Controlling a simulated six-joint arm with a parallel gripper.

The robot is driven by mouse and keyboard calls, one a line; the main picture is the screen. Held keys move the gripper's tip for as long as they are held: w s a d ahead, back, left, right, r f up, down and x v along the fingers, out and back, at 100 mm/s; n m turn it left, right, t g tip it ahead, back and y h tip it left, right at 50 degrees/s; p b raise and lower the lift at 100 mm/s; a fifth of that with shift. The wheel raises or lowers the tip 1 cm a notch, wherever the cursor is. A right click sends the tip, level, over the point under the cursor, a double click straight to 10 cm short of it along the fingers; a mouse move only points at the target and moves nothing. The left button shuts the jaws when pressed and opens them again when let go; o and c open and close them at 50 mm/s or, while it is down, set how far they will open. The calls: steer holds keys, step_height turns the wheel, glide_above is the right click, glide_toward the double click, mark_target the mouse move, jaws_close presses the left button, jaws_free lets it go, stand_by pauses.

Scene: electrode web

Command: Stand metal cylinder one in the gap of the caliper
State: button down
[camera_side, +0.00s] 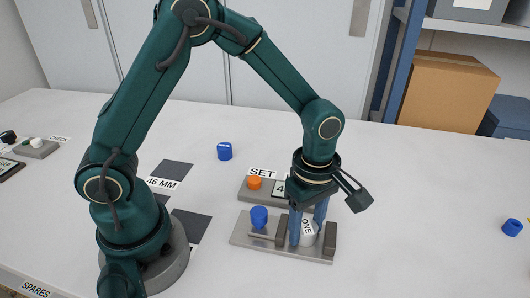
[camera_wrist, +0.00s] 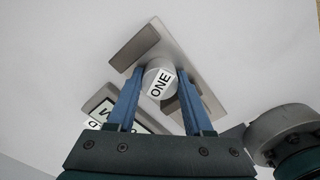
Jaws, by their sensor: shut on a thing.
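Metal cylinder one (camera_side: 308,233) is a light grey cylinder with a white label reading ONE. It stands upright, as far as I can see, between the two dark jaw blocks of the caliper (camera_side: 245,236), a flat grey plate with a blue knob. My gripper (camera_side: 307,236) points down with its blue fingers shut on the cylinder. In the wrist view the cylinder (camera_wrist: 159,77) sits between the fingertips (camera_wrist: 160,84), with the caliper's jaw block (camera_wrist: 135,48) beyond it. Whether its bottom touches the plate is hidden.
A grey stand (camera_side: 246,190) with an orange knob and a SET label lies just behind the caliper. Blue caps lie at the back (camera_side: 224,151) and far right (camera_side: 512,227). Dark square mats (camera_side: 190,227) lie left of the caliper. The table's right side is mostly clear.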

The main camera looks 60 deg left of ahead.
mark_target(307, 226)
steer(key=c, duration=0.6)
jaws_free()
step_height(307, 226, up, 11)
steer(key=shift+s+a+r+m+t, duration=0.55)
steer(key=shift+s+a+m+t, duration=0.9)
steer(key=shift+m, duration=1.55)
steer(key=shift+s+a+r+m+t, duration=0.45)
steer(key=shift+s+a+m, duration=0.55)
steer(key=shift+s+m, duration=1.5)
steer(key=shift+s+a+r+m+t, duration=0.6)
steer(key=shift+s+a+m+t, duration=0.5)
steer(key=shift+m, duration=2.4)
steer(key=shift+s+a, duration=0.1)
steer(key=shift+s, duration=0.05)
